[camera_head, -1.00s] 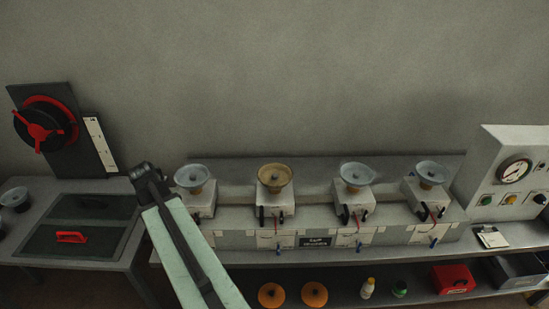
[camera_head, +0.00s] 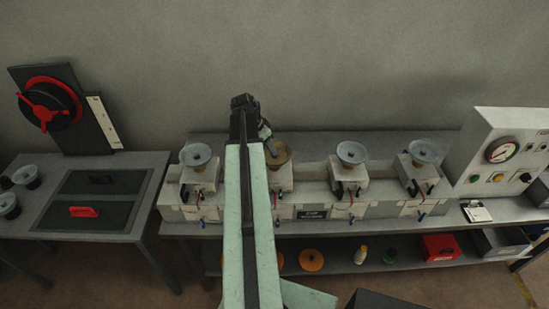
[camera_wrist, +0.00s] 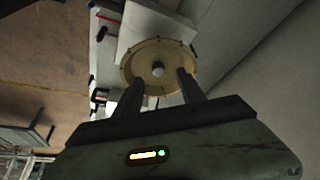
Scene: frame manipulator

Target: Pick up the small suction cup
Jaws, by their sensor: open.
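A tan, round suction cup (camera_head: 279,154) sits on the second white stand from the left, partly hidden behind my arm in the head view. In the wrist view the tan cup (camera_wrist: 148,53) faces the camera, with a pale round knob at its centre. My gripper (camera_wrist: 157,88) is open, its two dark fingers pointing at the cup and overlapping its near rim in the picture; I cannot tell if they touch it. Nothing is held. Grey-blue cups stand on the other stands: left (camera_head: 196,156), right (camera_head: 351,153) and far right (camera_head: 424,151).
Smaller dark cups (camera_head: 26,175) stand on the left table, beside a panel with a red handle (camera_head: 83,212). A gauge box (camera_head: 500,155) stands at the right. A lower shelf holds an orange disc (camera_head: 311,260) and a red box (camera_head: 439,247). The wall is close behind.

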